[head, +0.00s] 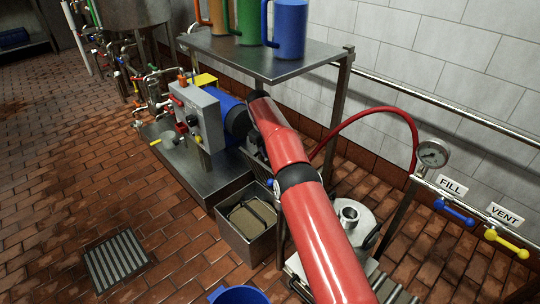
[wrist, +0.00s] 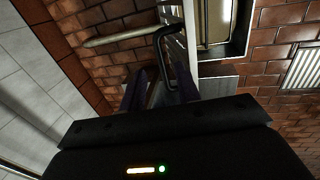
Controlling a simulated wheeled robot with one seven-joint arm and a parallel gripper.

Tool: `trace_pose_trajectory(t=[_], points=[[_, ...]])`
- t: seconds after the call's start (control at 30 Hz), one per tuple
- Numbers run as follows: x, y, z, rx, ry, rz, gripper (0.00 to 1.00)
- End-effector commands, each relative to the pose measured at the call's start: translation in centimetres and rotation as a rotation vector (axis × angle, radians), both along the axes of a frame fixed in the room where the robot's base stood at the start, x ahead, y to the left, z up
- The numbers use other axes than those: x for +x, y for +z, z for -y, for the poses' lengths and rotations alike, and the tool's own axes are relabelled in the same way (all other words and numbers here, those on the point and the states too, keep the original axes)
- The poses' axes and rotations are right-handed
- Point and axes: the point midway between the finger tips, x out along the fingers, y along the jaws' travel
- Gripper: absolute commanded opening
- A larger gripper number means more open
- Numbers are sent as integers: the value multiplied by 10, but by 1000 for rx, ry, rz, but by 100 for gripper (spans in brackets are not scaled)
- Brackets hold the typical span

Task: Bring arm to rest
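My red arm (head: 305,205) reaches from the bottom of the head view up to beside the steel shelf. My gripper is not clearly visible in the head view; the arm's far end is dark and partly hidden. In the wrist view, my gripper (wrist: 162,92) shows as a black body with two dark purplish fingers standing apart, with a gap between them. I see nothing held in the gap. A dark bent bar (wrist: 170,58) lies beyond the fingertips; I cannot tell how far.
A steel shelf (head: 262,62) with several coloured jugs stands close to the arm. A grey control box (head: 196,117), an open bin (head: 247,238) and a blue bucket (head: 238,295) are nearby. A gauge (head: 433,153) and FILL and VENT valves are right. Brick floor at left is mostly clear.

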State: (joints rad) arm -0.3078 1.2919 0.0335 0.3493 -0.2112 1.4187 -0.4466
Motion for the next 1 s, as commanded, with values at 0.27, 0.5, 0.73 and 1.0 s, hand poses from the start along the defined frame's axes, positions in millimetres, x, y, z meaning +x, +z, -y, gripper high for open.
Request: trace_pose_trajectory(t=[0.27,0.5,0.73,1.0], points=[[-3,21,-2,-1,0,-1,33],[-3,21,-2,-1,0,-1,33],[-3,20,-3,-1,0,-1,33],[-3,20,-3,-2,1,-2,33]])
